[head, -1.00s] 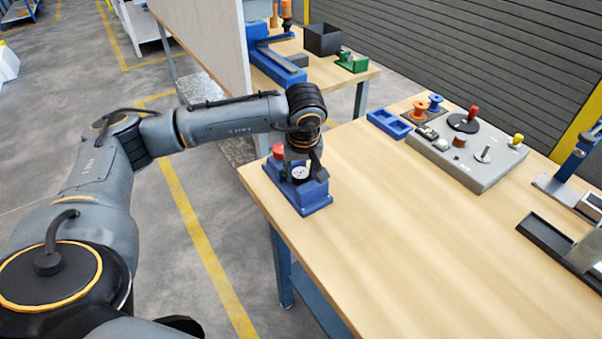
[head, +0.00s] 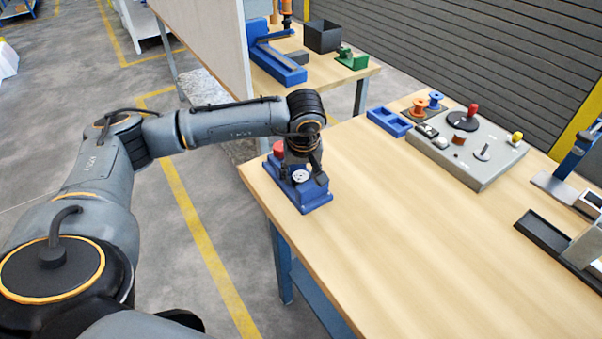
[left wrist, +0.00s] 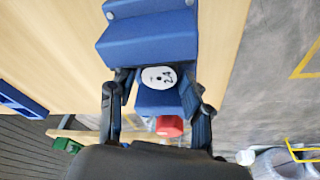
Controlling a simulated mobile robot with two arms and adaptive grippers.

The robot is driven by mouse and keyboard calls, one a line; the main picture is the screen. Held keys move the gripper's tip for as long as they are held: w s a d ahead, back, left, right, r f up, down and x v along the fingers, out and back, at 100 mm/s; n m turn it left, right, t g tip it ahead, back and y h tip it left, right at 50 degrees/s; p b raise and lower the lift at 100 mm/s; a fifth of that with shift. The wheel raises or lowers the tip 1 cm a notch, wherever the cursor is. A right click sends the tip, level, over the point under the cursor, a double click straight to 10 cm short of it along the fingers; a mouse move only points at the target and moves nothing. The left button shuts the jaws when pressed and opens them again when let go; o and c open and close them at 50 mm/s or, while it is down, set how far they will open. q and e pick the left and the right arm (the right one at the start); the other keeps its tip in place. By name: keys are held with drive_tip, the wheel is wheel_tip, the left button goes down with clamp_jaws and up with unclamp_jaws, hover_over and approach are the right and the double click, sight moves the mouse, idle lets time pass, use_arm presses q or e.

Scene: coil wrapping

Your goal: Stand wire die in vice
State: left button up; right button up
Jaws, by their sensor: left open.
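The wire die (left wrist: 159,78) is a small pale disc marked "2.4". It is at the blue vice (head: 312,200), between its larger and smaller blue blocks in the left wrist view; the vice shows there too (left wrist: 150,40). In the head view the die (head: 300,176) shows as a pale ellipse with its face turned upward. I cannot tell how deep it sits or whether the jaws clamp it. My left gripper (head: 303,178) points down over the vice. Its fingers (left wrist: 156,105) are open, one on each side of the die. My right gripper is not in view.
A red knob (head: 279,149) is at the vice's far end. The vice stands near the wooden table's (head: 400,240) left edge. A blue tray (head: 389,122), a grey panel (head: 480,165) and a dark tray (head: 545,236) lie farther right. The middle of the table is clear.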

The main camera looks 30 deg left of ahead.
use_arm(q)
drive_tip(key=b+v, duration=0.2)
drive_tip(key=v, duration=0.9)
drive_tip(key=shift+s+r, duration=0.15)
drive_tip(key=shift+r, duration=0.25)
